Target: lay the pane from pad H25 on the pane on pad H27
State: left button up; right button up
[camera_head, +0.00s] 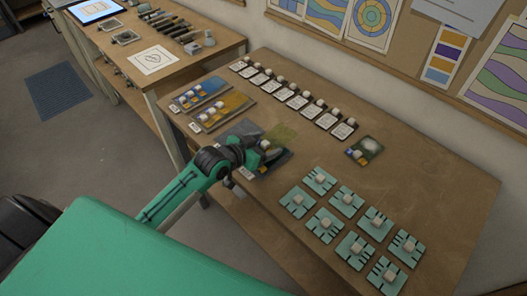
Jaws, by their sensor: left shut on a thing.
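My left gripper (264,147) is over the middle left of the wooden table, shut on a thin see-through yellow-green pane (284,135). The pane reaches out beyond the fingertips, towards the back right. Below and beside the gripper lie a grey pad (236,129) and a darker pad (277,164), both partly hidden by my arm and hand. Farther back left, a pad with a blue pane (203,91) and a pad with an amber pane (233,103) lie side by side. The pad labels are too small to read. My right gripper is not in view.
A row of white cards with pale knobs (290,97) runs along the table's back. A dark pad with a greenish pane (365,151) lies right of it. Several teal tiles with pale knobs (347,203) fill the front right. Bare wood (430,180) lies at the right.

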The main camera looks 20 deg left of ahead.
pick_arm(q)
jog(key=shift+f, duration=1.95)
jog(key=o, duration=1.2)
jog(key=shift+f, duration=0.1)
jog(key=shift+c, duration=0.2)
jog(key=b+v, duration=0.1)
jog(key=v, duration=0.9)
jog(key=shift+s+a+b, duration=0.15)
jog(key=shift+b, duration=0.15)
jog(key=shift+s+a+r, duration=0.25)
jog(key=shift+s+r, duration=0.3)
jog(key=shift+s, duration=0.15)
